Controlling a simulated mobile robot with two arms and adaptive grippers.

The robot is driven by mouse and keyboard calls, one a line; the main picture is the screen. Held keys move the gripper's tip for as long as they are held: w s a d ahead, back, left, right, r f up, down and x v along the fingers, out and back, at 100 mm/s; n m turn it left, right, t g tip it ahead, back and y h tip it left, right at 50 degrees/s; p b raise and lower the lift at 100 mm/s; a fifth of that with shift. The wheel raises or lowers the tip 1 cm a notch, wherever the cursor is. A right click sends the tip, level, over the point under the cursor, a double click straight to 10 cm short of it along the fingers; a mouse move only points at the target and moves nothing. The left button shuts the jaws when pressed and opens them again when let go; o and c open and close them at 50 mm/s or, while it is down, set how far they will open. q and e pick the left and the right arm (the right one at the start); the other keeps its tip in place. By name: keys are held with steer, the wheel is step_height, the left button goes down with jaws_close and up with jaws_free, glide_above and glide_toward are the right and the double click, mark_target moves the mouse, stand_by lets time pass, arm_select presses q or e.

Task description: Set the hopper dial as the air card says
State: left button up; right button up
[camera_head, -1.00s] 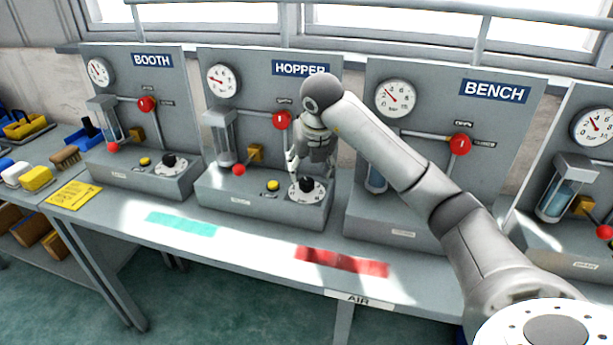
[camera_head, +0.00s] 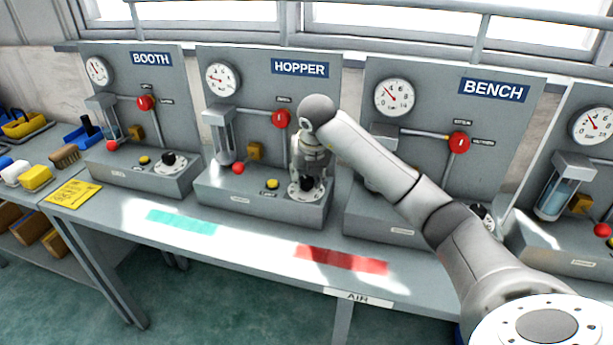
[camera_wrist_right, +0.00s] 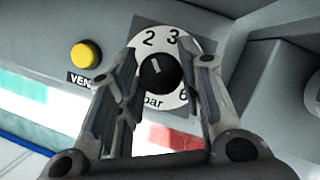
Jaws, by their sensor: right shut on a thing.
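The hopper station (camera_head: 318,95) is in the middle of the head view, with a round gauge (camera_head: 221,79). Its dial shows in the right wrist view as a black knob (camera_wrist_right: 157,73) with a pale pointer mark on a white numbered plate (camera_wrist_right: 176,97). My left gripper is out of view.
A yellow vent button (camera_wrist_right: 85,55) sits beside the dial. The booth station (camera_head: 150,110) stands left and the bench station (camera_head: 490,120) right, partly behind my right arm. Teal (camera_head: 181,222) and red (camera_head: 342,260) strips mark the clear table front.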

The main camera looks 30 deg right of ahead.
steer(key=shift+c, duration=0.5)
steer(key=shift+d, duration=0.1)
steer(key=n+y, duration=0.1)
steer(key=n, duration=0.1)
steer(key=shift+n+b, duration=0.3)
steer(key=shift+n, duration=0.1)
steer(key=shift+d+r+n+y, duration=0.1)
steer(key=shift+n+y, duration=0.9)
steer(key=shift+n, duration=1.5)
steer(key=o, duration=1)
